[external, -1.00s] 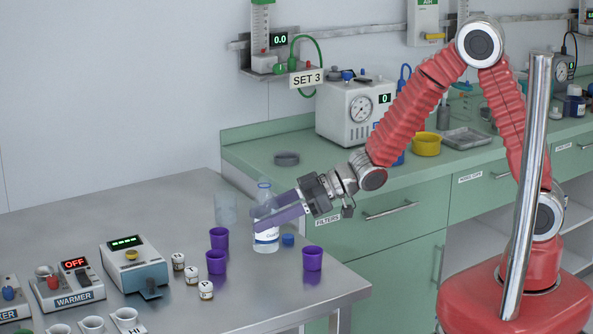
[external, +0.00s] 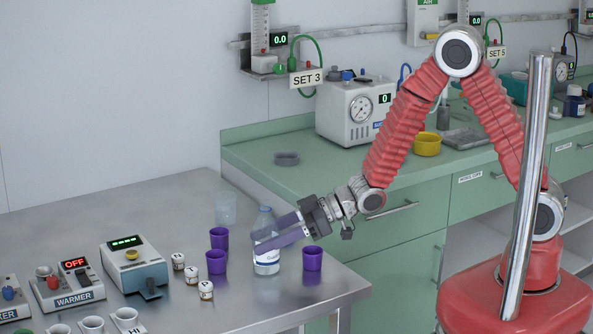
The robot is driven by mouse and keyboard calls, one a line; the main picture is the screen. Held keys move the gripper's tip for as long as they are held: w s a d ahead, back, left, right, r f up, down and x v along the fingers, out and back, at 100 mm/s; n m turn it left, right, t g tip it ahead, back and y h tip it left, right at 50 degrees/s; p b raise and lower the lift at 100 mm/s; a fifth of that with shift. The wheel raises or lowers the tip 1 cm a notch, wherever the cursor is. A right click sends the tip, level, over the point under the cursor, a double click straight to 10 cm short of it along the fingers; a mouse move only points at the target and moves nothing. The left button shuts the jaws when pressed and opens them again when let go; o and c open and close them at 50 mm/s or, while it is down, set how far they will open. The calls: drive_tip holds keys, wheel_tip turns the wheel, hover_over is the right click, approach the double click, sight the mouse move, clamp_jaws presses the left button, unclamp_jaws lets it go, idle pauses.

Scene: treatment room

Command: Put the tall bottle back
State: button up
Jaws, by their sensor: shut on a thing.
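The tall bottle (external: 266,265) is clear, with a white label, and stands upright at the right part of the steel table. My gripper (external: 268,236) is shut on it, reaching in from the right with its purple fingers across the bottle's middle. The fingers hide part of the bottle's body. Its neck shows above them and its lower part below. Its base appears to be at the tabletop, but I cannot tell whether it touches.
Purple cups stand left (external: 216,262) and right (external: 312,258) of the bottle. A clear beaker (external: 226,208) is behind. Small labelled jars (external: 192,274) and a blue-grey device (external: 137,266) are at left. The steel table (external: 240,305) is clear in front. A green counter (external: 255,150) stands behind.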

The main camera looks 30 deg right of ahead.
drive_tip(key=shift+f, duration=0.15)
drive_tip(key=o, duration=1.2)
drive_tip(key=shift+s+d+r, duration=0.15)
drive_tip(key=shift+d+r, duration=0.2)
drive_tip(key=shift+d, duration=0.05)
drive_tip(key=v, duration=1.1)
